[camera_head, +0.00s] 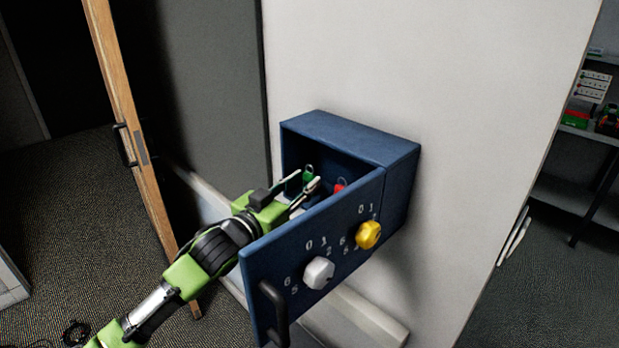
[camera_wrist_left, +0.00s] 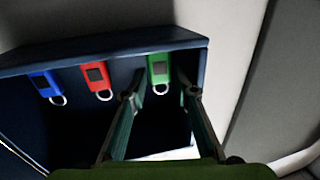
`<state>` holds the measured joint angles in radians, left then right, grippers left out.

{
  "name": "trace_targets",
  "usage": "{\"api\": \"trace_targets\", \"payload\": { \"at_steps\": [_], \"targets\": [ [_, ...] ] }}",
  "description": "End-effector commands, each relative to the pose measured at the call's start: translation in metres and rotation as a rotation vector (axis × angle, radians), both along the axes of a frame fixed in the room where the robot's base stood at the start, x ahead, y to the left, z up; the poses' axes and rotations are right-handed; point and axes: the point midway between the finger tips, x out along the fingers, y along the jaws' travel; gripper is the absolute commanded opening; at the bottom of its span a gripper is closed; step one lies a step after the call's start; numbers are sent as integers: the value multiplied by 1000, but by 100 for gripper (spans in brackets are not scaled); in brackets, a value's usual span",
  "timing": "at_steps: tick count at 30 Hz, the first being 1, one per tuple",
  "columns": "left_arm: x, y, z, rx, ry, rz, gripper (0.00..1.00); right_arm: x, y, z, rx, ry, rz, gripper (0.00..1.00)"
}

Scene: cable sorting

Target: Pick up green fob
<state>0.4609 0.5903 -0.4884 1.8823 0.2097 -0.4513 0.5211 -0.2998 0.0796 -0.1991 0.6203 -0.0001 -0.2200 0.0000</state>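The green fob (camera_head: 308,173) hangs inside the open blue box, near its left side. In the left wrist view the green fob (camera_wrist_left: 158,70) has a dark square on its face and a metal ring at its lower end. My left gripper (camera_head: 306,183) reaches into the box from the left. In the left wrist view the gripper (camera_wrist_left: 160,88) is open and empty, with one finger on each side of the green fob's line. The fob appears just beyond the fingertips; I cannot tell the exact gap. My right gripper is not in view.
A red fob (camera_wrist_left: 96,78) and a blue fob (camera_wrist_left: 44,86) hang beside the green one. The blue box (camera_head: 350,130) is on a pale wall. Its open door (camera_head: 290,245) carries a white dial (camera_head: 318,272), a yellow dial (camera_head: 368,235) and a black handle (camera_head: 273,312), close to my left arm.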

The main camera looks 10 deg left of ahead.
Motion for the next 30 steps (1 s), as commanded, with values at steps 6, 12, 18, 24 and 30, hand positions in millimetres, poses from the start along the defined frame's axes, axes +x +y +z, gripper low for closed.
{"api": "trace_targets", "payload": {
  "at_steps": [6,12,18,24,30],
  "targets": [
    [12,-5,-2,1,3,1,27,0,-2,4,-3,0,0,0],
    [12,-5,-2,1,3,1,22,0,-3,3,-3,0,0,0],
    [12,-5,-2,1,3,1,3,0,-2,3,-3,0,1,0],
    [12,-5,-2,1,3,1,3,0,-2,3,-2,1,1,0],
    [12,-5,9,1,-4,0,3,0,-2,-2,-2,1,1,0]
  ]
}}
